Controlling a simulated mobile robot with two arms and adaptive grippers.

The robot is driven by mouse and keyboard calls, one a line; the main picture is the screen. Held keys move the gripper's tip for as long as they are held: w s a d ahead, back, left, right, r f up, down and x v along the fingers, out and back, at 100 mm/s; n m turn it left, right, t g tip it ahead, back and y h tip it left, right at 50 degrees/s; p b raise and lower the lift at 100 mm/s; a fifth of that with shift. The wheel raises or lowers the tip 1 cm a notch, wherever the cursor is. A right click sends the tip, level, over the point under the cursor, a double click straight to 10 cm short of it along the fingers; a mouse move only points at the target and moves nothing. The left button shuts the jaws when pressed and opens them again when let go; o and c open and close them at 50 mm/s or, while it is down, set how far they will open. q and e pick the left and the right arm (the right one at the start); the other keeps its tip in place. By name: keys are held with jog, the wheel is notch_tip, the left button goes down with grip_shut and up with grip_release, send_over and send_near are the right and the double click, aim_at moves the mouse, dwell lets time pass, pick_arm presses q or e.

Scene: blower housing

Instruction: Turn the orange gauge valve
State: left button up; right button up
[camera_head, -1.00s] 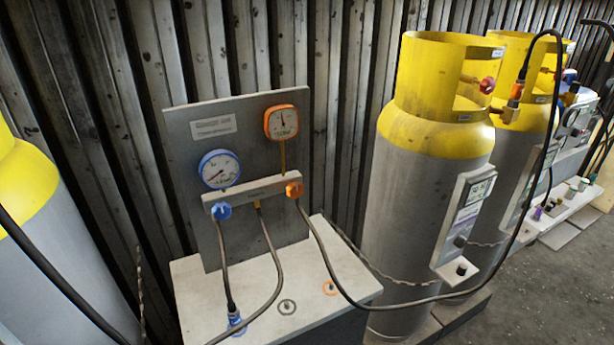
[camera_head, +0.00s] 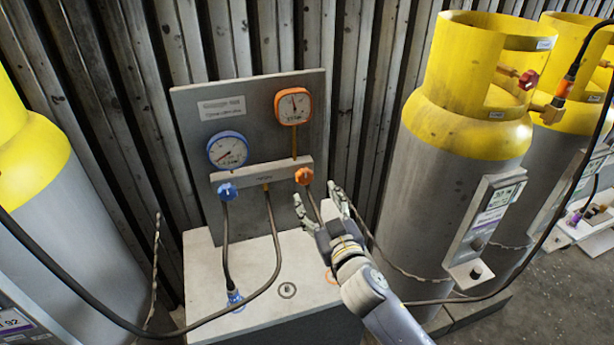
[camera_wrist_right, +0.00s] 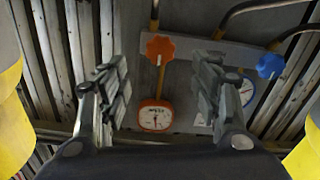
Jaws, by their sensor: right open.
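The orange valve knob (camera_head: 304,176) sits at the right end of the grey manifold bar (camera_head: 262,177), below the orange square gauge (camera_head: 293,106). My right gripper (camera_head: 318,200) is open and empty, just below and in front of the orange valve, apart from it. In the right wrist view, the orange valve (camera_wrist_right: 161,48) shows beyond and between the two spread fingers (camera_wrist_right: 158,90), and the orange gauge (camera_wrist_right: 155,116) also shows between them. The blue valve (camera_head: 227,191) and blue round gauge (camera_head: 228,150) are to the left on the same panel. My left gripper is not in view.
The panel stands on a pale cabinet top (camera_head: 208,285). Dark hoses (camera_head: 274,240) hang from the bar. A yellow-topped grey cylinder (camera_head: 440,180) stands close on the right, another (camera_head: 40,220) on the left. A corrugated wall (camera_head: 370,50) is behind.

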aim_at(305, 179)
jog(key=x, duration=0.9)
jog(key=shift+f+p, duration=0.1)
jog(key=shift+p, duration=0.3)
jog(key=c, duration=1.1)
